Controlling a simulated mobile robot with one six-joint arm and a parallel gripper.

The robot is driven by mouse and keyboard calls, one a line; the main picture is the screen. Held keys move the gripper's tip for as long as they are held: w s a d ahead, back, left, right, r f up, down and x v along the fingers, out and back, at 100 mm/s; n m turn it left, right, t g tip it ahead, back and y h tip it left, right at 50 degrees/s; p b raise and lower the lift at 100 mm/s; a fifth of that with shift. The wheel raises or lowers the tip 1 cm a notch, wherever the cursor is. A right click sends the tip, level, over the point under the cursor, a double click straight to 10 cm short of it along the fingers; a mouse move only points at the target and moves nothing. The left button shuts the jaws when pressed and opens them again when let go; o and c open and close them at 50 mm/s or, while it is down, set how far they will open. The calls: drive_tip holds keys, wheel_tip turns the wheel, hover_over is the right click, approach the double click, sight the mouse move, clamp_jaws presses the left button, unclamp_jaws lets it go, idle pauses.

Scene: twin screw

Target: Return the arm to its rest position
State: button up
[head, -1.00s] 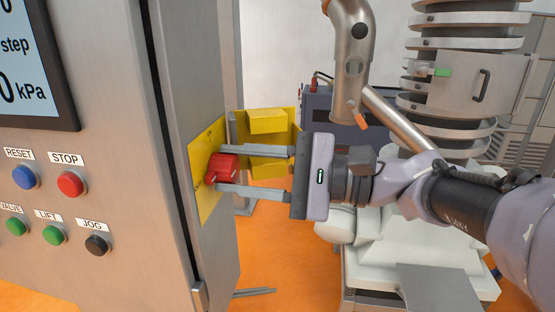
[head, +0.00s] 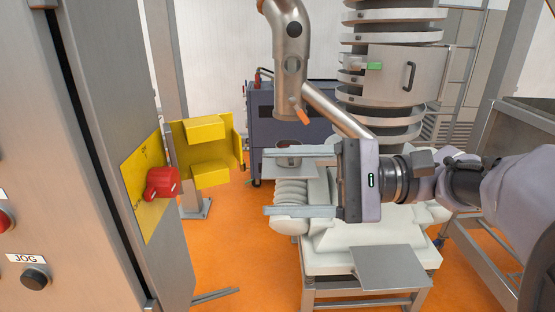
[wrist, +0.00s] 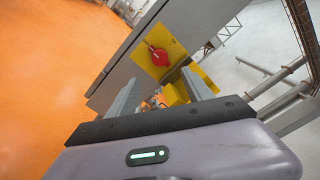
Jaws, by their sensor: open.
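My gripper (head: 268,182) is in the middle of the head view, its two long grey fingers parallel and pointing left. They are wide apart with nothing between them. A red rotary knob (head: 162,183) sits on a yellow plate (head: 140,196) on the side of the grey cabinet, to the left of the fingertips. A clear gap separates the fingertips from the knob. In the wrist view the knob (wrist: 159,56) lies beyond the fingers.
A grey steel cabinet (head: 120,130) with buttons fills the left. A yellow bracket (head: 205,150) stands behind the knob. Behind my gripper are a pale machine base (head: 330,240), a steel pipe (head: 290,60) and a ribbed column (head: 390,90). Orange floor (head: 240,265) lies open below.

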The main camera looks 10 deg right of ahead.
drive_tip(key=d, duration=0.3)
drive_tip(key=shift+s, duration=0.15)
drive_tip(key=shift+a, duration=0.1)
drive_tip(key=s+a+f+n+g+h, duration=0.2)
drive_tip(key=s+a+f+h, duration=0.3)
drive_tip(key=s+f+h, duration=0.45)
drive_tip(key=s+d+f+n+t+h, duration=0.1)
drive_tip(key=d+f+t+h, duration=0.5)
drive_tip(key=f, duration=0.4)
drive_tip(key=shift+s+d+f, duration=0.2)
drive_tip(key=shift+s+d, duration=0.1)
drive_tip(key=shift+d, duration=0.4)
drive_tip(key=shift+h, duration=0.25)
drive_tip(key=shift+c, duration=0.2)
